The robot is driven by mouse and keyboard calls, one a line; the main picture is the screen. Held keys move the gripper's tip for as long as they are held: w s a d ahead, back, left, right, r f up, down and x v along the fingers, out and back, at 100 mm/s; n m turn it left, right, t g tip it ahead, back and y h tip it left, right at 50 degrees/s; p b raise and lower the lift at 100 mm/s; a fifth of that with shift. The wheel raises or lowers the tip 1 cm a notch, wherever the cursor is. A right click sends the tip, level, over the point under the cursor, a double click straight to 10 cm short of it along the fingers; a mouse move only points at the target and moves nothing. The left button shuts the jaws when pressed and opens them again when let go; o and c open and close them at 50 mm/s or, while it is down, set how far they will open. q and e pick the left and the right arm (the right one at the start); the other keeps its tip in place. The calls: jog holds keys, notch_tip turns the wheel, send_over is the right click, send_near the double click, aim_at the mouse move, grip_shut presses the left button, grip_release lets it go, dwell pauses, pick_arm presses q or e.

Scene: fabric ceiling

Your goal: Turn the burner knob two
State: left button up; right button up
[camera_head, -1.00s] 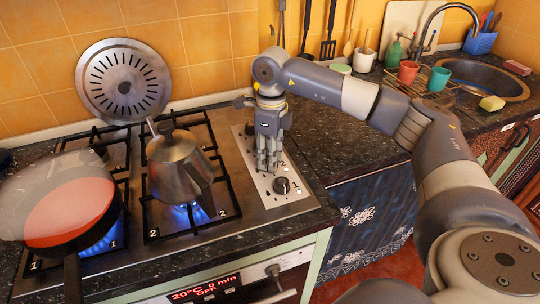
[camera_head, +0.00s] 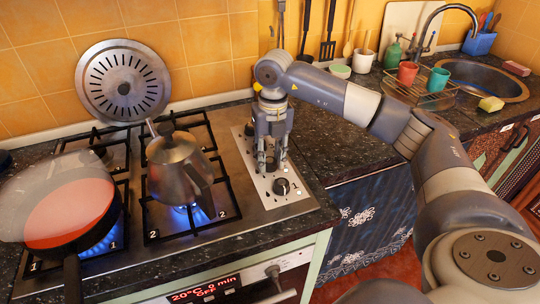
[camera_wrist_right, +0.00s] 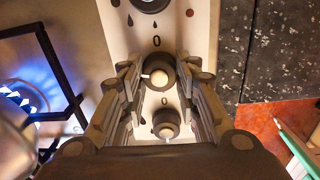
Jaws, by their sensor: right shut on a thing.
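My right gripper (camera_head: 268,166) points down at the control panel (camera_head: 246,148) on the right side of the stove. In the right wrist view, its fingers (camera_wrist_right: 160,85) are shut on the sides of the middle burner knob (camera_wrist_right: 158,72), whose pale pointer faces left. A far knob (camera_head: 250,129) sits behind the gripper. Blue flame (camera_head: 190,213) burns at burner 2, under a metal moka pot (camera_head: 178,168). My left gripper is not in view.
A red-bottomed pan (camera_head: 70,212) with a glassy lid stands over lit burner 1. A round perforated metal disc (camera_head: 123,82) stands upright behind the moka pot. Dark countertop (camera_head: 330,150) is clear to the right, with cups (camera_head: 438,80) and a sink (camera_head: 485,75) beyond.

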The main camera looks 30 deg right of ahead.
jog(key=m, duration=0.7)
jog(key=shift+r+p, duration=0.1)
jog(key=shift+p, duration=0.2)
jog(key=m, duration=0.4)
jog(key=shift+m+p, duration=0.45)
jog(key=shift+m, duration=1.35)
jog(key=o, duration=1.1)
jog(key=shift+c, duration=0.2)
notch_tip(320, 180, up, 12)
jog(key=shift+s, duration=0.25)
